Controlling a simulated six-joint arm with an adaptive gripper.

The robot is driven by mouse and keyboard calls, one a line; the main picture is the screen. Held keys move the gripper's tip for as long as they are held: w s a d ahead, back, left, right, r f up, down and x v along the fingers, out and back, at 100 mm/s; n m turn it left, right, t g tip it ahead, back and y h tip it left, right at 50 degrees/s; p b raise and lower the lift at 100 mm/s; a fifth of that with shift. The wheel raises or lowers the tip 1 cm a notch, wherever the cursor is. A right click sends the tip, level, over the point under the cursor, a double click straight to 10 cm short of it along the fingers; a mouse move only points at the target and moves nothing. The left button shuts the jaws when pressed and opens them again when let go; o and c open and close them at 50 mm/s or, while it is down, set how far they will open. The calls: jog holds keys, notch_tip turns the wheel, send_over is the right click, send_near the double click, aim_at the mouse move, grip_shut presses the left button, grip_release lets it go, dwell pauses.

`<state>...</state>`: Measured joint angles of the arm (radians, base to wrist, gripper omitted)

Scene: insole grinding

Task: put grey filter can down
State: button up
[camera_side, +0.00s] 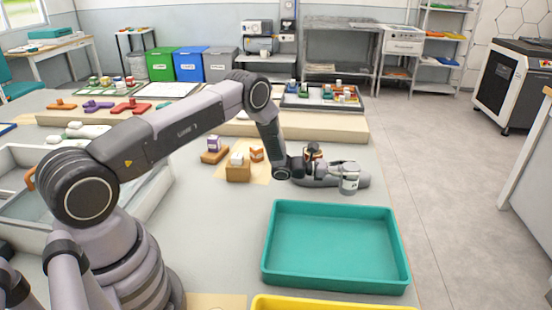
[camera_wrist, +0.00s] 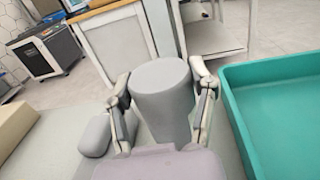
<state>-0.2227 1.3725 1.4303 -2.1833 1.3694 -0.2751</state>
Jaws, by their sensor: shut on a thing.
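The grey filter can (camera_wrist: 162,95) is between the two fingers of my gripper (camera_wrist: 162,105) in the wrist view, and the fingers are shut on its sides. In the side view the can (camera_side: 349,178) shows at the end of my gripper (camera_side: 340,174), close over the grey table behind the green tray. Whether its base touches the table I cannot tell. The can's far side is hidden in the wrist view.
The empty green tray (camera_side: 335,281) lies in front of the gripper; its wall (camera_wrist: 238,130) is right of the can in the wrist view. A yellow tray (camera_side: 330,303) is nearest the camera. Small blocks (camera_side: 238,172) stand left of the gripper. A beige ledge (camera_side: 325,127) runs behind.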

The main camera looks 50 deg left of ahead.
aim_at(351, 181)
jog(key=shift+w+f, duration=0.5)
jog(key=shift+f, duration=0.05)
jog(key=shift+w+f, duration=0.15)
jog(key=shift+f, duration=1.55)
jog(key=shift+f, duration=0.15)
jog(key=o, duration=1.2)
